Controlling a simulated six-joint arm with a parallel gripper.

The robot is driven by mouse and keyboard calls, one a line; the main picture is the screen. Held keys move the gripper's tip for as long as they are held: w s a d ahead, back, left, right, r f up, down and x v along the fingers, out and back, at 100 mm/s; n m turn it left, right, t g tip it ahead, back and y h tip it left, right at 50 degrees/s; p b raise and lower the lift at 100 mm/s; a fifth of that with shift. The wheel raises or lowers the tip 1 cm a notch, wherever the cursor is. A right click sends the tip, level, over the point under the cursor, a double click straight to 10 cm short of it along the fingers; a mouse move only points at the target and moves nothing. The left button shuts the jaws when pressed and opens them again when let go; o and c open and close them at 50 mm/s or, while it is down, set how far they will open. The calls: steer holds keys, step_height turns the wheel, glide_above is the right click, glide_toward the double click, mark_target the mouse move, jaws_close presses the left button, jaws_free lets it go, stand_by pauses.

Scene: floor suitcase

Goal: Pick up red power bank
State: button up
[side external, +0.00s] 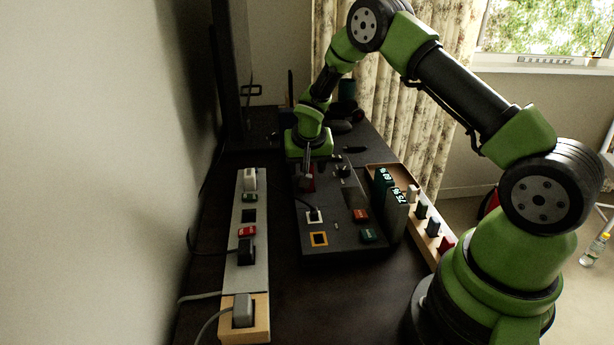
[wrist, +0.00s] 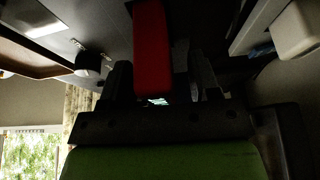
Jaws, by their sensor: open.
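The red power bank (wrist: 152,50) is a long red block in the wrist view, with its near end in the gap between my two fingers. It sits closer to the left finger. My gripper (wrist: 163,82) is open, with a dark finger on each side of it. In the side view, my gripper (side external: 307,167) points down over the far left part of the dark panel, and a dark red patch of the power bank (side external: 308,184) shows just below it. My fingers partly hide it there. I cannot tell whether either finger touches it.
A power strip (side external: 262,270) with plugs lies along the left by the wall. A wooden tray (side external: 430,262) with several small items and an upright digital display (side external: 392,202) stand right of the panel.

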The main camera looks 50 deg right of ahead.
steer(key=shift+f, duration=0.15)
jaws_close()
